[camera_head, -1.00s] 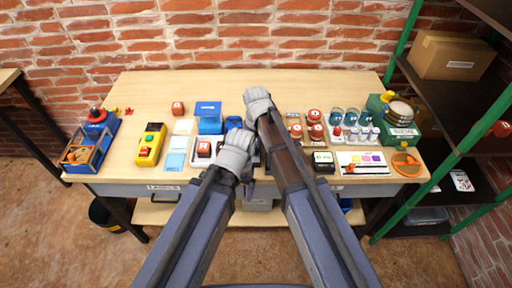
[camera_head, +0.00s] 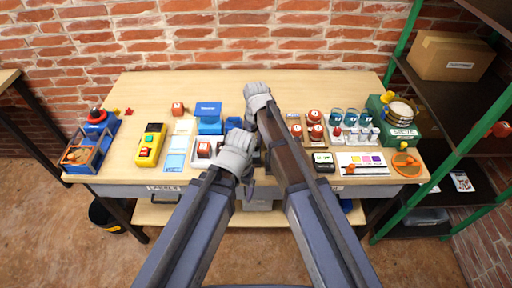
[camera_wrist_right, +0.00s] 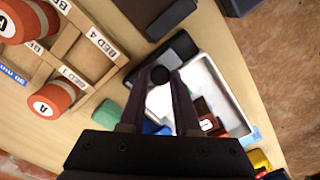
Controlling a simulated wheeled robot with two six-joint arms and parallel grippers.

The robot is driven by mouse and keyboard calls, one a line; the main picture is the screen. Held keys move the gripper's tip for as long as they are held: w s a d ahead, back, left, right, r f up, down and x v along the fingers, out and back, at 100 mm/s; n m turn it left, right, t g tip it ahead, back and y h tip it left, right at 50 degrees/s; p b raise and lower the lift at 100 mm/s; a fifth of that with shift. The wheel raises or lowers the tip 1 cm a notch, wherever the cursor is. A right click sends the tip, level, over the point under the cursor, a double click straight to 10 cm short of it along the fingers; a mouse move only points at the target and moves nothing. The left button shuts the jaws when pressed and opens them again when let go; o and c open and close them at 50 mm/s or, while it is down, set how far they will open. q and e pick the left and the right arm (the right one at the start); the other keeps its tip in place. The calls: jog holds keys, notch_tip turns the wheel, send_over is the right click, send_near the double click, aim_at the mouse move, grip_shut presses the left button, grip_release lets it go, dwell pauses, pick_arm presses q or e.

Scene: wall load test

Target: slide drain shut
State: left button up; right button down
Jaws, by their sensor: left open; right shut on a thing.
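In the right wrist view, a round black knob (camera_wrist_right: 160,75) sits between the fingertips of my right gripper (camera_wrist_right: 160,88), which is shut on it. The knob is at the corner of a white tray (camera_wrist_right: 205,78). What the knob joins to and how far the drain slide is across are hidden. In the head view, my right forearm covers the right gripper and the knob. My left gripper (camera_head: 249,187) is open in front of the table's near edge, empty as far as I see.
A red block (camera_wrist_right: 207,125) is in the white tray. A yellow box (camera_head: 150,145) and a blue stand (camera_head: 209,118) are on the table (camera_head: 150,90). The back of the table is mostly clear.

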jog(key=shift+w, duration=1)
jog(key=c, duration=0.6)
grip_release()
jog(key=shift+r, duration=0.15)
notch_tip(320, 180, up, 8)
jog(key=p, duration=0.7)
jog(key=shift+f+p, duration=0.25)
jog(key=shift+p, duration=0.15)
